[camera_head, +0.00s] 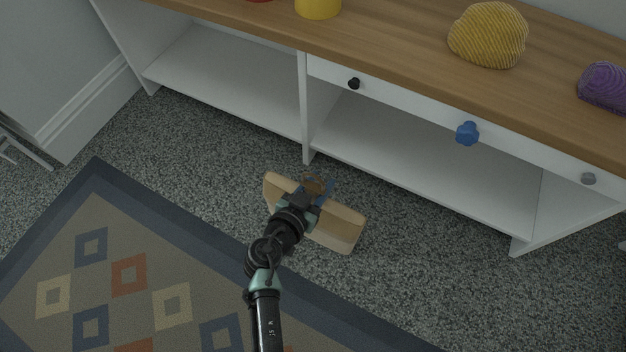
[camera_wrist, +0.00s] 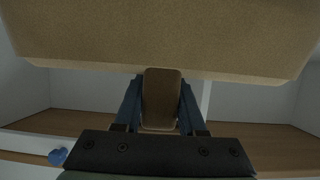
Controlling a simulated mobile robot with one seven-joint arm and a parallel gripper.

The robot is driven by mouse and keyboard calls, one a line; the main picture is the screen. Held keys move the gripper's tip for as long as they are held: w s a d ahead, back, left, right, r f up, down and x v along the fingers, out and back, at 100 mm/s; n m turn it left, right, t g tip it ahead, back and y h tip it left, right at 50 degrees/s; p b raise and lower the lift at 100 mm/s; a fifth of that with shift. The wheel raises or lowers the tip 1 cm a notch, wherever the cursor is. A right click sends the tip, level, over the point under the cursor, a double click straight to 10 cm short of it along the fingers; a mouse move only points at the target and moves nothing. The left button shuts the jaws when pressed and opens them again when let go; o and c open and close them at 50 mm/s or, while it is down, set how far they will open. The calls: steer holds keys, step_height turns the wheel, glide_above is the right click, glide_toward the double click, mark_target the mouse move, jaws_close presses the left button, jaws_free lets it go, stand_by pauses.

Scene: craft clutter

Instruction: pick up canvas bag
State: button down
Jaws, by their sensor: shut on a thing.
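The canvas bag (camera_head: 341,225) is tan with a paler lower band and hangs beside my gripper in the head view, in front of the cabinet. In the wrist view the bag (camera_wrist: 160,35) fills the top of the picture as a broad tan face. My gripper (camera_head: 317,190) is at the bag's middle, and its blue fingers (camera_wrist: 160,100) are shut on a brown strap-like part, likely the bag's handle. My arm hides part of the bag in the head view. I cannot tell how high the bag is above the carpet.
A white cabinet with a wooden top (camera_head: 400,60) stands just behind the bag. It has open shelves and drawer knobs, one of them blue (camera_head: 467,133). Yellow yarn (camera_head: 488,36), purple yarn (camera_head: 606,86) and a yellow container (camera_head: 318,6) sit on top. A patterned rug (camera_head: 130,275) lies on the left.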

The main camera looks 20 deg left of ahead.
step_height(320, 180, up, 10)
steer(key=p, duration=0.7)
steer(key=c, duration=1.2)
jaws_free()
steer(key=shift+r, duration=0.1)
jaws_close()
